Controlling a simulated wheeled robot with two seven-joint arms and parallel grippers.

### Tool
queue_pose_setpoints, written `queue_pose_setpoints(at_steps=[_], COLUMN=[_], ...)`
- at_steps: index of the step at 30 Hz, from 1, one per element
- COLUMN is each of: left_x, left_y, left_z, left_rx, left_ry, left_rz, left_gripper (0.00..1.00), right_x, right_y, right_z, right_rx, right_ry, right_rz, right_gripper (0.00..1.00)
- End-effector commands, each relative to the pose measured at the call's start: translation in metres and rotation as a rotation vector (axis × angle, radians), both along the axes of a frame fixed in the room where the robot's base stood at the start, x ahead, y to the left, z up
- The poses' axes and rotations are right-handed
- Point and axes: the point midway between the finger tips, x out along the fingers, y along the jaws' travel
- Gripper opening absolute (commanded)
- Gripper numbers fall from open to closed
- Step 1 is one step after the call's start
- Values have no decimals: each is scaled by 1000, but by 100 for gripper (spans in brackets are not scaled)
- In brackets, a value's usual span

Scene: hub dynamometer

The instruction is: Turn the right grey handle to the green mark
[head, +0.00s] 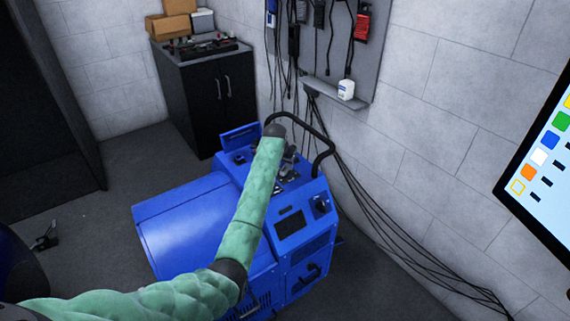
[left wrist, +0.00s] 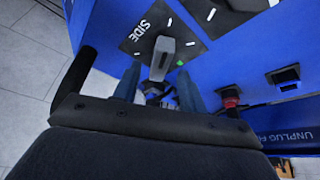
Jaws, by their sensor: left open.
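A grey handle (left wrist: 164,50) stands on a dark plate lettered "SIDE" (left wrist: 145,30) in the left wrist view. The plate bears short white marks and a green mark (left wrist: 180,63) just right of the handle. My left gripper (left wrist: 158,78) is open, its two blue-grey fingers on either side of the handle's near end. I cannot tell whether they touch it. In the head view my left gripper (head: 288,160) is over the top of the blue machine (head: 185,225), mostly hidden by my green-sleeved arm. The handle cannot be made out there. My right gripper is out of view.
A black tubular rail (head: 318,135) rises at the machine's back right. A red-and-black knob or connector (left wrist: 230,97) is right of the fingers. A dark cabinet (head: 205,95) stands behind, a screen (head: 545,165) at right. Cables hang along the wall.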

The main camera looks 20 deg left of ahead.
Motion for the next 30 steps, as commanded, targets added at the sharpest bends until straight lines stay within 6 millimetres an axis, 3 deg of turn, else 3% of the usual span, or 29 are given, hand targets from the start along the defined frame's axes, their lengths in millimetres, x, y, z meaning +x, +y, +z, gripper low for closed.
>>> queue_pose_setpoints(at_steps=[6, 15, 21, 30], left_x=[6, 7, 7, 7], left_y=[-1, -1, -1, -1], left_z=[-14, -17, -17, -16], left_rx=[0, 0, 0, 0], left_ry=[-1, -1, -1, -1], left_rz=[0, 0, 0, -21], left_gripper=[42, 42, 3, 0], right_x=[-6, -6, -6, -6], right_y=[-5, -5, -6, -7], right_z=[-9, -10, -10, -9], right_rx=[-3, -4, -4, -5], right_ry=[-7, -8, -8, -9], right_rz=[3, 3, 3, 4], right_gripper=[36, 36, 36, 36])
